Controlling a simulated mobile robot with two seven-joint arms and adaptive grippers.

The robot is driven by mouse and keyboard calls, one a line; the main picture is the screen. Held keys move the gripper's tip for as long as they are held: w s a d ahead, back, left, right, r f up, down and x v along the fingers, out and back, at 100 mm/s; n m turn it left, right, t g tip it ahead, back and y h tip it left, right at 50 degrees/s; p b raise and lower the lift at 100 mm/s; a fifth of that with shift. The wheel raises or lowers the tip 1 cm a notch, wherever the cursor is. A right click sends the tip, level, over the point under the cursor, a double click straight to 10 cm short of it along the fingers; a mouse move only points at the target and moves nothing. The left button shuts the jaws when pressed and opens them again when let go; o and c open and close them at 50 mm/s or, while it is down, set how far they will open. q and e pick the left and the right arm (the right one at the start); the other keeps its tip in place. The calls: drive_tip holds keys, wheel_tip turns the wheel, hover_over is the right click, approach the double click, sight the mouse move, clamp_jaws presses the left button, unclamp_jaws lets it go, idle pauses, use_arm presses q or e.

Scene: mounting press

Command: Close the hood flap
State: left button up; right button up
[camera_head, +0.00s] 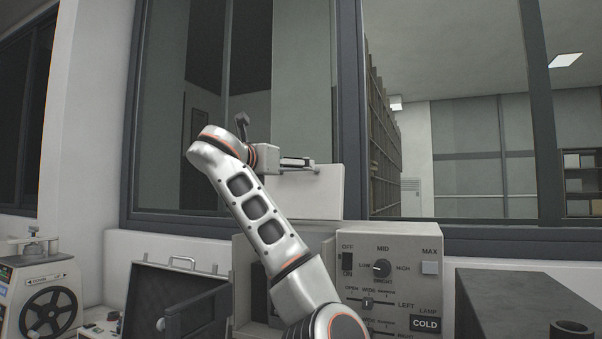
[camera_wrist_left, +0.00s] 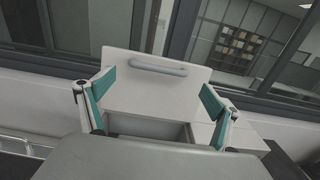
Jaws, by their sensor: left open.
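The hood flap (camera_head: 322,195) is a pale flat panel standing raised above the press housing (camera_head: 390,250). In the left wrist view the flap (camera_wrist_left: 150,97) stands upright behind an open recess, with a grey bar handle (camera_wrist_left: 158,66) near its top edge. My left gripper (camera_wrist_left: 156,87) is open, its two fingers spread either side of the flap's middle, below the handle. Nothing is between the fingertips close up. In the head view my left gripper (camera_head: 290,163) is at the flap's upper part; whether it touches cannot be told. My arm hides part of the housing. My right gripper is not in view.
The housing front carries a knob (camera_head: 382,268), switches and a COLD label. An open black case (camera_head: 170,290) and a reel machine (camera_head: 45,305) stand to the left. A dark box (camera_head: 520,300) stands at the right. Windows are behind.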

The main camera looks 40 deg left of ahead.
use_arm(q)
drive_tip(key=p, duration=0.2)
hover_over(297, 191)
drive_tip(key=s, duration=0.2)
drive_tip(key=shift+d, duration=0.45)
drive_tip(key=c, duration=1.3)
